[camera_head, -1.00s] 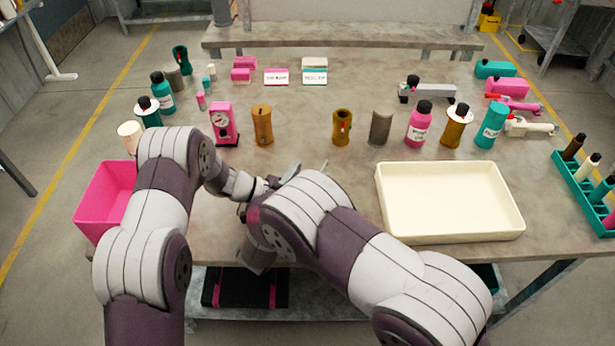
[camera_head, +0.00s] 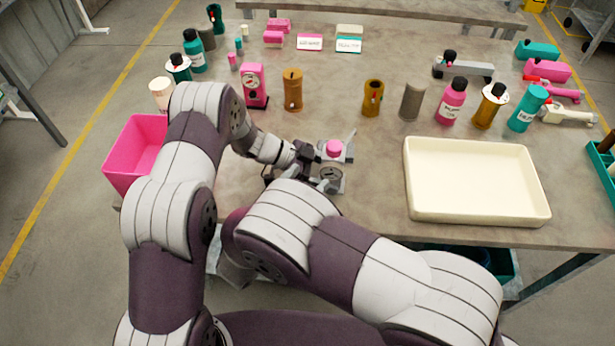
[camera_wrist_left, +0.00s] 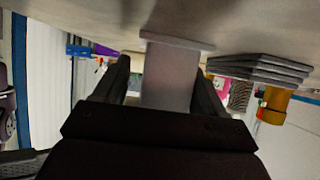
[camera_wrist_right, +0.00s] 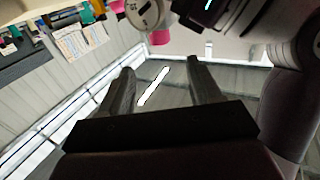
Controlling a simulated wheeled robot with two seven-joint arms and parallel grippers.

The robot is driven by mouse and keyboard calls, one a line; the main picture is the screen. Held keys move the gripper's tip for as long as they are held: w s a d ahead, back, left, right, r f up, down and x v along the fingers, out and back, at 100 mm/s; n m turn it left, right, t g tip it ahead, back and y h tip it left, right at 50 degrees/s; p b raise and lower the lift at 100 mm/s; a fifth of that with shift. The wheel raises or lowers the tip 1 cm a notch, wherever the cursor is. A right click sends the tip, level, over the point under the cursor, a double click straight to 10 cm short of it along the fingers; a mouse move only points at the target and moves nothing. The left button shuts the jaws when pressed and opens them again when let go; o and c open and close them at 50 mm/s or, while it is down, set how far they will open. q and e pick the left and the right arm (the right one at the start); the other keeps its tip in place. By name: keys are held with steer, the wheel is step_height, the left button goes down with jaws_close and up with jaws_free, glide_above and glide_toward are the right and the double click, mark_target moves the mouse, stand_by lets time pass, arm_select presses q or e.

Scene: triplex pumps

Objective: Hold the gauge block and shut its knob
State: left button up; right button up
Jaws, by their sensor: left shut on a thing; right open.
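The gauge block is a grey block (camera_head: 347,158) with a round dial (camera_head: 331,171) on its near side and a pink knob (camera_head: 333,148) on top. My left gripper (camera_head: 306,156) is shut on it from the left; in the left wrist view (camera_wrist_left: 165,95) the grey block (camera_wrist_left: 168,75) fills the space between the fingers. I cannot tell whether its base touches the table. My right gripper (camera_wrist_right: 162,85) is open and empty. In the right wrist view, the pink knob (camera_wrist_right: 160,37) and dial (camera_wrist_right: 147,12) lie just beyond its fingers. My right arm hides this gripper in the head view.
A cream tray (camera_head: 478,216) stands right of the block, and a pink bin (camera_head: 122,170) at the left table edge. A pink dial unit (camera_head: 256,86), brown cylinders (camera_head: 292,90) and several bottles (camera_head: 452,101) stand behind. The table between block and tray is clear.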

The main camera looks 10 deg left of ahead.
mark_target(337, 140)
steer(key=w+d+r+n+t+y, duration=0.2)
steer(key=w+d+n+t+y, duration=0.15)
steer(key=d, duration=0.75)
steer(key=s+a+f+n+g+y, duration=0.2)
steer(key=s+a+n+y, duration=0.15)
steer(key=y, duration=0.45)
steer(key=shift+h, duration=0.25)
steer(key=w, duration=0.4)
steer(key=w+a, duration=0.1)
steer(key=w, duration=0.3)
steer(key=w+a, duration=0.1)
steer(key=w, duration=0.3)
steer(key=shift+w+a, duration=0.2)
steer(key=shift+w, duration=0.1)
steer(key=c, duration=1)
steer(key=shift+o, duration=0.2)
steer(key=m+h, duration=0.1)
steer(key=h, duration=0.1)
steer(key=shift+m+t+h, duration=0.25)
steer(key=shift+m+h, duration=0.15)
steer(key=shift+d+m+h, duration=0.2)
steer(key=shift+m+h, duration=0.4)
steer(key=shift+h, duration=0.4)
steer(key=shift+d+m+h, duration=0.15)
steer(key=shift+m+h, duration=0.45)
steer(key=shift+h, duration=0.4)
